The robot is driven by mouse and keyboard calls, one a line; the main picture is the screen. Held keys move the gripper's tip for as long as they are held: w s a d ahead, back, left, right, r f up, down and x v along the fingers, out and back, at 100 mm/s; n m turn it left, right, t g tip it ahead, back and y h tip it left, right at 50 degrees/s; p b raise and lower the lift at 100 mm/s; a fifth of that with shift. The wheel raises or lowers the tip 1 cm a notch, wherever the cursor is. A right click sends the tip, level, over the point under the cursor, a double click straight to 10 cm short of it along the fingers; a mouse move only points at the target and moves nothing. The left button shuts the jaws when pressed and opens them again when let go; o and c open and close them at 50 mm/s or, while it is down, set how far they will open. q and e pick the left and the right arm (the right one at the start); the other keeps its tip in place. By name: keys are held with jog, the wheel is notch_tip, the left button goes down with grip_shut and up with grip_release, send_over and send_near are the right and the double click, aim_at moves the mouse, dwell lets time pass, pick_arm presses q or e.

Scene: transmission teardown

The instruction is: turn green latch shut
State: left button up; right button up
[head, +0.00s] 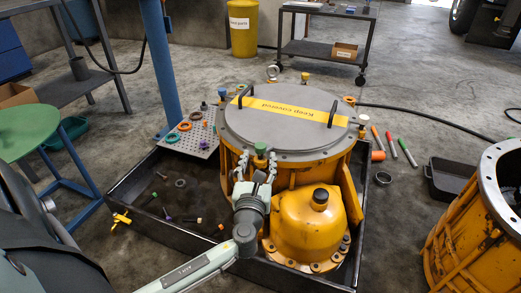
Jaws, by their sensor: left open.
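A yellow-orange transmission housing (300,172) stands upright in a dark tray, with a round grey cover (285,115) on top. The cover carries a yellow "Keep covered" strip and two black handles. A dark green knob-like latch (260,148) sits at the cover's near rim. My left gripper (257,160) is open just in front of the housing, its two fingers on either side below the green latch in the picture. I cannot tell whether the fingers touch it. The latch's lower part is partly hidden by the gripper. My right gripper is not in view.
A second orange housing (480,220) stands at right. A black bin (450,178) and coloured sticks lie on the floor. A blue post (160,60) rises behind the tray.

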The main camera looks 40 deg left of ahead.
aim_at(260, 151)
pick_arm(q)
jog(key=x, duration=0.5)
jog(key=shift+w+a+b, duration=0.2)
jog(key=shift+w+b, duration=0.05)
jog(key=shift+b, duration=0.15)
grip_shut()
